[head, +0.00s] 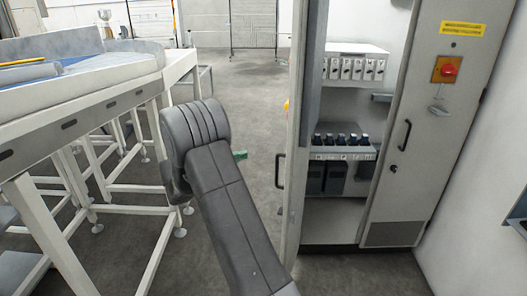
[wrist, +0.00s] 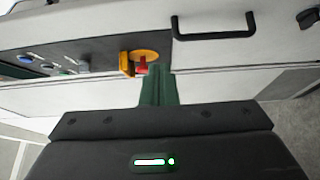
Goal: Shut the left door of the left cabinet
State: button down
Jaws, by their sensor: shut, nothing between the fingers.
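The cabinet (head: 385,215) stands at the right in the head view. Its left door (head: 300,120) is swung open toward me and seen nearly edge-on, with a handle (head: 280,170) on its outer side. Its right door (head: 420,150) is shut. My gripper is mostly hidden behind my arm in the head view; a green bit (head: 240,155) shows left of the open door, apart from it. In the wrist view my gripper (wrist: 159,72) is shut and empty, before a pale panel (wrist: 90,25) with a black bar handle (wrist: 213,34); contact is unclear.
A red button (head: 449,69) and a black handle (head: 404,135) are on the right door. Inside the cabinet are white modules (head: 355,68) and a shelf of dark devices (head: 343,153). A white-framed conveyor table (head: 90,110) stands at the left. Open floor (head: 245,90) lies between.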

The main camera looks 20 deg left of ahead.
jog(key=s+d+p+x, duration=0.2)
jog(key=p+x, duration=0.1)
jog(key=x, duration=0.9)
jog(key=shift+d+p, duration=0.25)
jog(key=shift+p, duration=0.15)
jog(key=shift+w, duration=0.15)
